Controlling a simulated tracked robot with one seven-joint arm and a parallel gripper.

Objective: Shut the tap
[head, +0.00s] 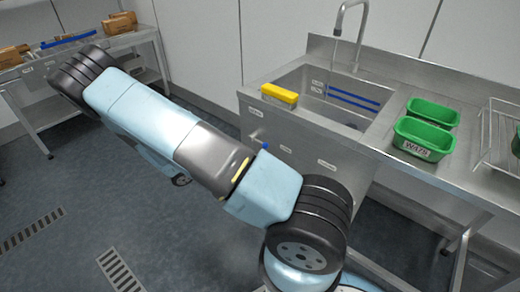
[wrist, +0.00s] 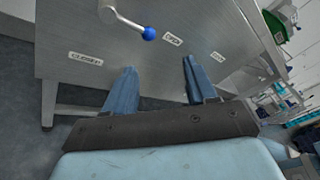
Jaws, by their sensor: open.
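The tap's lever (wrist: 125,20) is a metal bar with a blue ball knob (wrist: 149,33), on the front panel of the steel sink unit. Its blue knob also shows in the head view (head: 265,146), just above my arm. In the wrist view the lever points toward a small label (wrist: 172,39); another label (wrist: 86,58), which seems to read CLOSED, is lower left. The spout (head: 361,30) curves over the basin; I cannot tell clearly whether water runs. My gripper (wrist: 159,64) is open and empty, its fingers short of the knob. My arm hides it in the head view.
A yellow sponge-like block (head: 279,95) lies on the sink's left rim. Green crates (head: 423,138) and a wire rack (head: 494,135) stand on the counter at right. A steel table (head: 85,45) with boxes is at back left. Floor drains lie at left.

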